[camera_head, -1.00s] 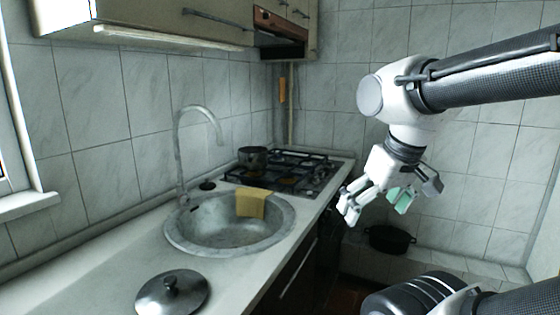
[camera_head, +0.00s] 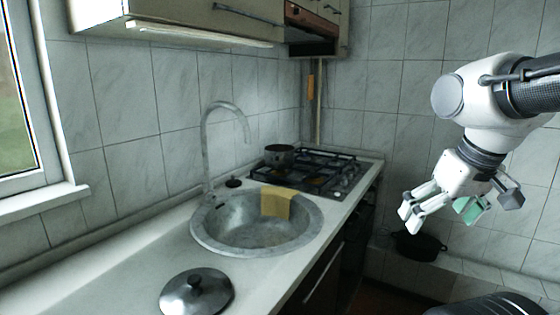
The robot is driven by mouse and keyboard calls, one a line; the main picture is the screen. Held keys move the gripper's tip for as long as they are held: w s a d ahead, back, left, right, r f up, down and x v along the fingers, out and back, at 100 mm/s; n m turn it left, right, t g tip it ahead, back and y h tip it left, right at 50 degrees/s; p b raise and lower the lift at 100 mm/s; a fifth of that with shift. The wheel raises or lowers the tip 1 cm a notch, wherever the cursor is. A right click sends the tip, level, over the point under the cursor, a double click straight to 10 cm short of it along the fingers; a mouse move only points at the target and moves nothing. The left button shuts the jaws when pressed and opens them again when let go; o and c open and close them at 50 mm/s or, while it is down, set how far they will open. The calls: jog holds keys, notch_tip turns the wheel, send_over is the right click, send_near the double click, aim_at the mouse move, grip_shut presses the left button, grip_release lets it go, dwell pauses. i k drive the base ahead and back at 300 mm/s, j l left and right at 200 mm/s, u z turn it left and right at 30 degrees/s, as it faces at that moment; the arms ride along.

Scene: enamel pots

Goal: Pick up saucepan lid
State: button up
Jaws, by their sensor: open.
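The saucepan lid (camera_head: 197,291) is a round, dark metal lid with a knob on top. It lies flat on the near part of the counter, in front of the sink. My gripper (camera_head: 447,219) is open and empty. It hangs in the air at the right of the view, well to the right of the lid and apart from it.
A round sink (camera_head: 252,238) with a yellow cloth (camera_head: 276,203) on its rim and a tall faucet (camera_head: 205,150) lies beyond the lid. A small pot (camera_head: 279,156) stands on the stove (camera_head: 318,174). A black pot (camera_head: 418,246) sits low at right. Bare counter (camera_head: 110,275) surrounds the lid.

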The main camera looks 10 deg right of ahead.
aim_at(198, 290)
jog(key=k+j+u, duration=0.45)
jog(key=k+j, duration=0.35)
